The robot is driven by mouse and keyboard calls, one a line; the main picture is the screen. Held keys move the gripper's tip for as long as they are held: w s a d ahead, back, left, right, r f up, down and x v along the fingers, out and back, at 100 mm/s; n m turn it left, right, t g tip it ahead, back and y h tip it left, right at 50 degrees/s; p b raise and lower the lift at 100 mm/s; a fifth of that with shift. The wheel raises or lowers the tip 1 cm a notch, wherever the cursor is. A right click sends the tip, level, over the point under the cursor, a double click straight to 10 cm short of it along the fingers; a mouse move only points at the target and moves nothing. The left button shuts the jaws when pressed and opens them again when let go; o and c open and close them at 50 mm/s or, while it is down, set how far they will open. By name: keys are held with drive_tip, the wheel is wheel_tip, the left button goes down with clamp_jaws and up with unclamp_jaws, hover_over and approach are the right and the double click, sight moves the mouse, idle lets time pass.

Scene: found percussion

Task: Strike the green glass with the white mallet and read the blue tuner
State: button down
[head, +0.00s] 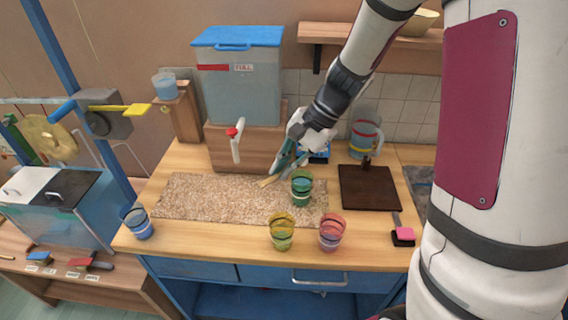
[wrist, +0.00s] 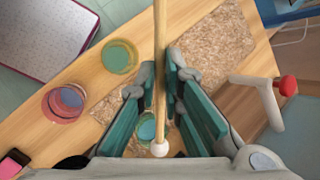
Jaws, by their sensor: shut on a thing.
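My gripper (head: 284,168) is shut on the white mallet's pale wooden stick (wrist: 160,50). The mallet's white ball head (wrist: 159,149) is at the lower middle of the wrist view, near the fingers. The green glass (head: 301,190) stands upright at the mat's right end, just right of and below my gripper in the head view. It also shows in the wrist view (wrist: 146,131), partly hidden behind the mallet and a finger. I cannot tell whether head and glass touch. A blue device, likely the blue tuner (head: 318,157), sits behind my gripper, its display mostly hidden.
A yellow glass (head: 281,233) and a red glass (head: 332,231) stand near the table's front edge, a blue glass (head: 138,224) at the left corner. A lidded tank (head: 240,95) with a tap, a jug (head: 364,137) and a dark board (head: 369,188) stand around. The speckled mat (head: 210,197) is mostly clear.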

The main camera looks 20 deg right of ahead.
wheel_tip(320, 180, down, 6)
drive_tip(key=w+d+g+y+b, duration=0.1)
drive_tip(key=b, duration=0.3)
drive_tip(key=r+p, duration=0.3)
drive_tip(key=r, duration=0.3)
drive_tip(key=shift+s+r, duration=0.1)
drive_tip(key=shift+s, duration=0.1)
drive_tip(key=shift+w, duration=0.15)
idle(0.4)
drive_tip(key=shift+d, duration=0.1)
